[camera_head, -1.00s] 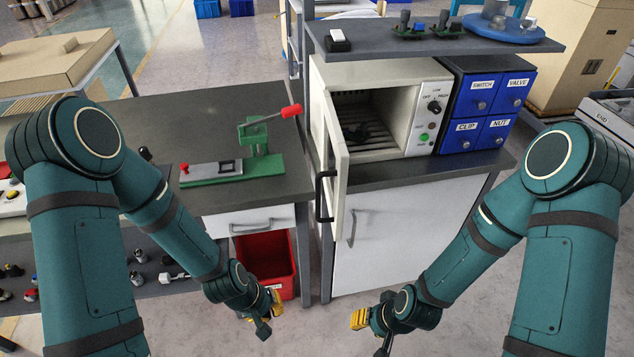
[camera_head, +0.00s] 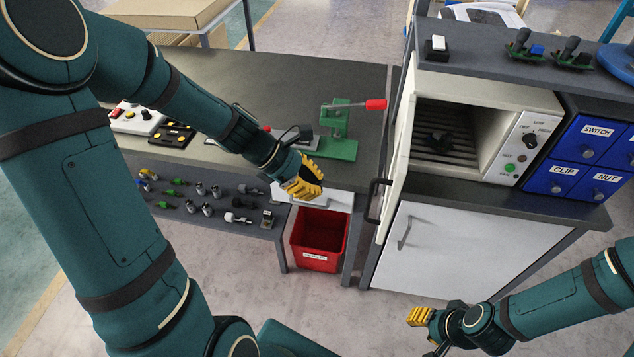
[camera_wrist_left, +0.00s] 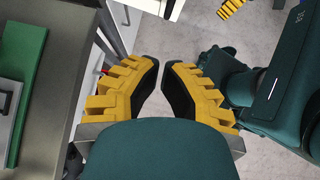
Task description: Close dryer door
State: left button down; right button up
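The dryer (camera_head: 486,93) is a white box with a dark racked chamber and a control panel on its right. Its door (camera_head: 399,153) stands open, hinged at the left and swung out towards me, seen nearly edge-on. A dark handle (camera_head: 376,201) is on the door's outer side. My left gripper (camera_head: 312,190) is left of the door, apart from the handle, above the red bin. In the left wrist view its fingertips (camera_wrist_left: 162,66) almost meet, with nothing between them. My right gripper (camera_head: 424,331) is low in front of the cabinet, its fingers only partly visible.
A green lever press (camera_head: 339,146) with a red grip stands on the left bench. A red bin (camera_head: 318,239) is below. Blue drawers (camera_head: 578,153) stand right of the dryer, and a shelf (camera_head: 485,62) spans above.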

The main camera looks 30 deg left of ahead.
pick_arm(q)
jog(key=w+d+f+b, duration=0.2)
jog(key=w+d+f, duration=0.1)
jog(key=d, duration=0.5)
jog(key=shift+w+f, duration=0.2)
jog(key=shift+f, duration=0.7)
jog(key=shift+d, duration=0.2)
jog(key=shift+s+d+n+t, duration=0.1)
jog(key=shift+d+n+t, duration=0.2)
jog(key=shift+d, duration=0.35)
